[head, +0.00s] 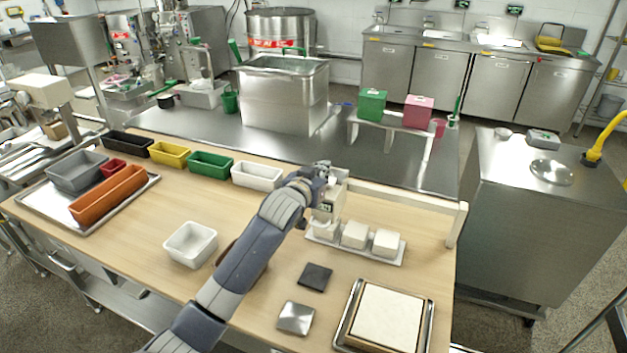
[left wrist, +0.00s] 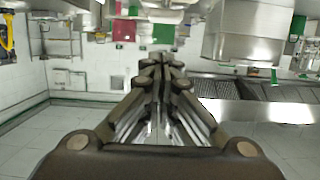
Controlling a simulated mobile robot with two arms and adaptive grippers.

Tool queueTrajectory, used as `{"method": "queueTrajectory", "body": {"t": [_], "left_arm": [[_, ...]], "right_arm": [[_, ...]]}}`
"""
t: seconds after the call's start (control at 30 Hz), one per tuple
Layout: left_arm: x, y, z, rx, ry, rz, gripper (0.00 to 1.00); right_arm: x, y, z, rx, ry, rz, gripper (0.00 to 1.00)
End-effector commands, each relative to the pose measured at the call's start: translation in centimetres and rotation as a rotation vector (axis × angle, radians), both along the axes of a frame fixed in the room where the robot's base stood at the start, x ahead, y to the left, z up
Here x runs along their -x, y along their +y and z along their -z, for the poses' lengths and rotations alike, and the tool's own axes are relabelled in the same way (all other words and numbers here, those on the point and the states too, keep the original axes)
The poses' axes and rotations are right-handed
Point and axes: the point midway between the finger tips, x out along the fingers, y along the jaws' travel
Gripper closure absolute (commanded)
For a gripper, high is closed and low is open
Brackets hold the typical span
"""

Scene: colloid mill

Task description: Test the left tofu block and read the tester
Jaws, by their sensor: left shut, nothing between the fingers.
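Three white tofu blocks stand in a row on a pale tray (head: 397,261) at the right of the wooden table. The left tofu block (head: 325,230) is partly hidden by the tester, the middle one (head: 354,235) and right one (head: 386,243) are clear. The tester (head: 326,209), a pale upright device with a small display, is over or just behind the left block; I cannot tell whether it touches. Its reading is too small to make out. My left gripper (head: 322,168) is at the tester's top, shut and empty; its closed fingers show in the left wrist view (left wrist: 160,68). My right gripper is out of view.
A white rail (head: 400,197) runs behind the tofu tray. Coloured bins, including a white bin (head: 257,176), line the table's back edge. A white tub (head: 190,244), dark square (head: 315,277), metal square (head: 296,317) and framed tray (head: 345,330) are nearer.

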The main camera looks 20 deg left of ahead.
Motion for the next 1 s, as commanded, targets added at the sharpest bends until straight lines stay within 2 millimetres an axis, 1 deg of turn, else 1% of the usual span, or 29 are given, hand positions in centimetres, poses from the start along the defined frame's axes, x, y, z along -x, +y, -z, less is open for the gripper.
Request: {"method": "queueTrajectory", "body": {"t": [0.03, 0.2, 0.4, 0.6, 1.0], "left_arm": [[0.8, 0.0, 0.0, -0.001, -0.001, 0.001, 1.0], [3.2, 0.1, -0.6, -0.001, -0.002, 0.0, 1.0], [5.2, 0.2, -1.2, -0.001, -0.001, 0.0, 1.0], [6.1, 0.2, -1.5, -0.001, -0.001, 0.0, 1.0], [6.1, 0.2, -1.5, -0.001, 0.0, 0.0, 1.0]], "right_arm": [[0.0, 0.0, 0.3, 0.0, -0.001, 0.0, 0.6], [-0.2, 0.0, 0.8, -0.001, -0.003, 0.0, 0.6], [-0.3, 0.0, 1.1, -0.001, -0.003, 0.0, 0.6], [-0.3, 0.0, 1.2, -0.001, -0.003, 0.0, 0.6], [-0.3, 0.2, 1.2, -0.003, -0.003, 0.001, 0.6]]}}
